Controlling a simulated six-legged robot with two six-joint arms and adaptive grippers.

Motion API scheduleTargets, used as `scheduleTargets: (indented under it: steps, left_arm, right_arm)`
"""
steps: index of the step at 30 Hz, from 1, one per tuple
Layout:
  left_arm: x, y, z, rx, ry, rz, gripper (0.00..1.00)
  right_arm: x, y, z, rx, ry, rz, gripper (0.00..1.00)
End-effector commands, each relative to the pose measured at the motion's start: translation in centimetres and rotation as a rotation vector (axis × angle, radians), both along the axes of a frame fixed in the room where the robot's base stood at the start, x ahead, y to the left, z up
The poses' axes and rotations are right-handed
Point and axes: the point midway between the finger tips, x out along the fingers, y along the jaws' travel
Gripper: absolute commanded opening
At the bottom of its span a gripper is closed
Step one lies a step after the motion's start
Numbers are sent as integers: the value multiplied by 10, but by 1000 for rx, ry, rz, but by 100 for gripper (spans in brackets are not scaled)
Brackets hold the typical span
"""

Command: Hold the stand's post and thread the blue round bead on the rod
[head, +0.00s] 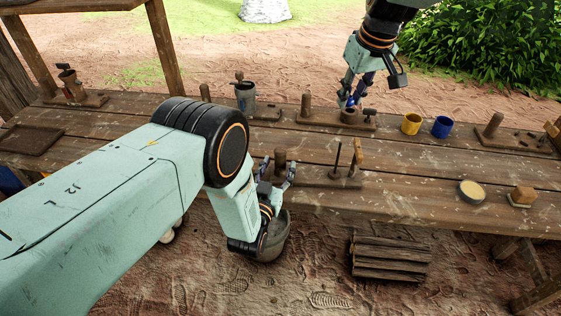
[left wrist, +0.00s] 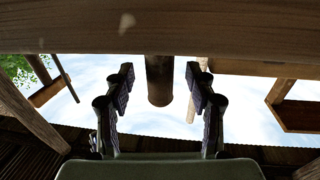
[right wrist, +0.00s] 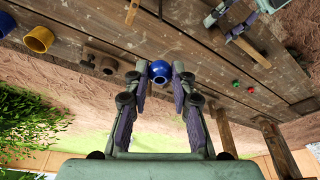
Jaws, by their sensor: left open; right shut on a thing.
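The stand has a wooden base (head: 318,180), a thick upright post (head: 279,157) at its left and a thin dark rod (head: 337,155) towards its right. My left gripper (head: 277,170) is open at the post. In the left wrist view the post (left wrist: 159,80) stands between its spread fingers, with gaps on both sides. My right gripper (head: 354,97) is shut on the blue round bead (right wrist: 160,71), behind the stand above the bench. The bead is gripped at the fingertips, and its hole shows in the right wrist view. The rod looks bare.
A yellow cup (head: 411,124) and a blue cup (head: 442,127) stand right of my right gripper. Another board with a post (head: 306,105) lies below it. Firewood (head: 390,258) lies on the ground.

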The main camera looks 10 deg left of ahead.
Motion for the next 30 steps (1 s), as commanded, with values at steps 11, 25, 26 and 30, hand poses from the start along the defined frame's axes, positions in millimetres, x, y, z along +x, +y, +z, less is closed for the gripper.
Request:
scheduleTargets:
  steps: [11, 25, 26, 30]
  left_arm:
    - [26, -5, 0, 0, 1, -1, 56]
    - [26, -5, 0, 0, 1, -1, 36]
    - [26, -5, 0, 0, 1, -1, 34]
    - [26, -5, 0, 0, 1, -1, 22]
  right_arm:
    - [0, 0, 0, 0, 0, 0, 8]
    - [0, 0, 0, 0, 0, 0, 8]
    - [0, 0, 0, 0, 0, 0, 8]
    - [0, 0, 0, 0, 0, 0, 8]
